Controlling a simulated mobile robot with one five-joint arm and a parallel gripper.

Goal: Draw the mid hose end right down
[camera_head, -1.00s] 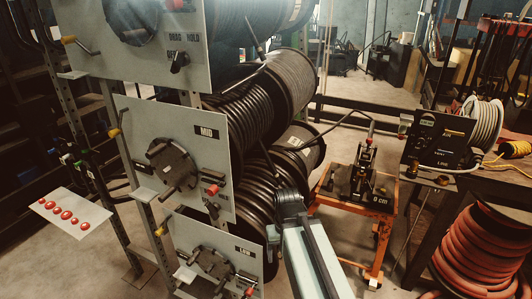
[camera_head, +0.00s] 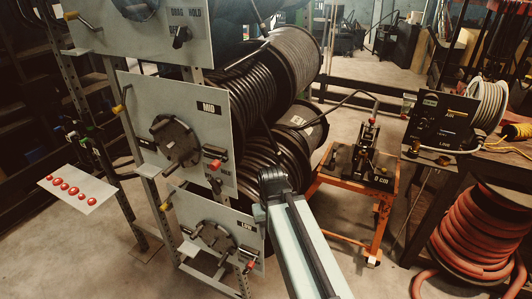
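The MID panel (camera_head: 205,140) stands at left centre, with a dark round hub (camera_head: 174,141) on its face. Behind it is the mid reel (camera_head: 245,97), wound with black hose. A small red-tipped part (camera_head: 214,165) sits at the panel's lower right; I cannot tell whether it is the mid hose end. A thin dark hose or rod (camera_head: 345,97) arches from the reels to the right, above the crimper. My pale arm rises from the bottom centre to a dark joint (camera_head: 272,180) in front of the lower reel. My gripper does not show.
The LOW panel (camera_head: 222,222) is below MID. An orange stand (camera_head: 345,205) carries a black crimper (camera_head: 362,158) with a 0 cm label. A dark bench with a black LINE box (camera_head: 440,120) stands at right, beside a red hose reel (camera_head: 475,235). Floor shows between stand and bench.

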